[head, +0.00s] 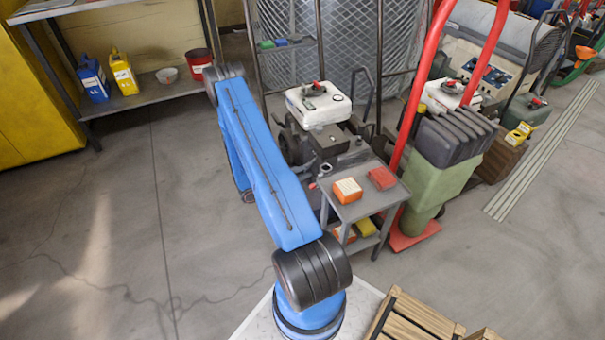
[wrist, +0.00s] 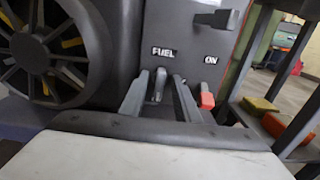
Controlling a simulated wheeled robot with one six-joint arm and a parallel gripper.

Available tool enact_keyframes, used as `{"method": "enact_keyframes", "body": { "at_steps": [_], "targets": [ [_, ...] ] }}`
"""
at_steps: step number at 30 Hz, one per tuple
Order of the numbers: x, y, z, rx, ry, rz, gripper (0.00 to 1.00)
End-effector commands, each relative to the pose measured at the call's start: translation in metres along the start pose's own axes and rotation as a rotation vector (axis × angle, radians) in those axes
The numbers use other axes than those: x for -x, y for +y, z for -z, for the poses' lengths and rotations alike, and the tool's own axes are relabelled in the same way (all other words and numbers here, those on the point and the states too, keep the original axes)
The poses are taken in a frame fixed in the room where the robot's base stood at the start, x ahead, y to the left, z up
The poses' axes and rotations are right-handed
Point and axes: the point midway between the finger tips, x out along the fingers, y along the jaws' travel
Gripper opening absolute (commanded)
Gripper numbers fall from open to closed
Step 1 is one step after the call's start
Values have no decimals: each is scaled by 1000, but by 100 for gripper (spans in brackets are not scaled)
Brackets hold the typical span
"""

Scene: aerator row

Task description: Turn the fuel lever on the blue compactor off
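In the wrist view my gripper (wrist: 160,80) points at a dark engine panel (wrist: 188,25) with a "FUEL" label (wrist: 163,52) and an "ON" label (wrist: 211,57). Its two grey fingers are apart, with a small grey part (wrist: 158,85) below "FUEL" showing in the gap, seemingly clear of both. A red tip (wrist: 206,100) shows just right of the right finger, below "ON"; whether it joins the grey part is hidden by the finger. In the head view a machine with a white-topped engine (head: 320,105) stands behind my blue arm, which hides my gripper.
A slotted round cover (wrist: 45,50) is close on the left in the wrist view. A grey cart (head: 365,205) with orange and red boxes stands right of the engine. Floor on the left is clear.

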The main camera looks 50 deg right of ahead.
Motion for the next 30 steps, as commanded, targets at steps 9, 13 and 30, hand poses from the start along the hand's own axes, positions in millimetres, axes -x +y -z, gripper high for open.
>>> {"method": "enact_keyframes", "body": {
  "at_steps": [9, 13, 30],
  "targets": [
    [0, 0, 0, 0, 0, 0, 0],
    [0, 0, 0, 1, 0, 0, 0],
    [0, 1, 0, 260, 0, 0, 0]
  ]
}}
